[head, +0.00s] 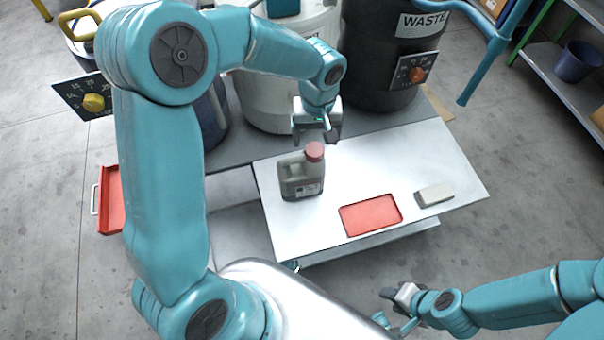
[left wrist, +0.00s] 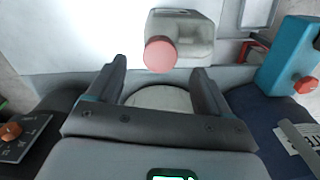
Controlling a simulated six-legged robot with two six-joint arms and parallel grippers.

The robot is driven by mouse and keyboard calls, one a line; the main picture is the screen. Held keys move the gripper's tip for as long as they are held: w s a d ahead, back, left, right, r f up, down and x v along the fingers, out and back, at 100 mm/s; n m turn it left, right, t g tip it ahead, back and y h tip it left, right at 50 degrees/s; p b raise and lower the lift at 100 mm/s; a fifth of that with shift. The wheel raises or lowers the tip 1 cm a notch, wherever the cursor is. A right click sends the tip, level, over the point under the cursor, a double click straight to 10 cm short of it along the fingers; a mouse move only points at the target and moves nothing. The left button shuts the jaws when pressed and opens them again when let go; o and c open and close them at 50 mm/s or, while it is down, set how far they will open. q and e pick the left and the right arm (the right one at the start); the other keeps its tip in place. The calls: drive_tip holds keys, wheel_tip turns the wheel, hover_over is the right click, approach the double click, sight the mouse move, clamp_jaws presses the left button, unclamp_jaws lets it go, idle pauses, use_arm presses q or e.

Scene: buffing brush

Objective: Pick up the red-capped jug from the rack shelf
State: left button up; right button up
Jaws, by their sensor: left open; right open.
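The red-capped jug (head: 299,178) is grey and stands upright on the white shelf top (head: 420,160) in the head view. It also shows in the left wrist view (left wrist: 188,32), with its red cap toward me, just beyond the fingertips. My left gripper (head: 318,138) is open and empty, behind the jug and close to its cap, pointing down. In the left wrist view the two fingers (left wrist: 160,75) are spread apart with nothing between them touching. My right gripper (head: 390,300) is open and empty, low in front of the shelf, away from the jug.
A red tray (head: 370,215) and a pale block (head: 434,194) lie on the shelf top right of the jug. A white drum (head: 270,95) and a black WASTE drum (head: 385,60) stand behind. A blue pipe (head: 490,60) hangs at upper right.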

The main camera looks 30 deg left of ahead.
sight(315, 148)
use_arm(q)
drive_tip(key=f, duration=0.4)
drive_tip(key=shift+w+a+f, duration=0.15)
drive_tip(key=shift+w+f, duration=0.05)
drive_tip(key=shift+f, duration=0.1)
drive_tip(key=shift+s+r, duration=0.1)
clamp_jaws()
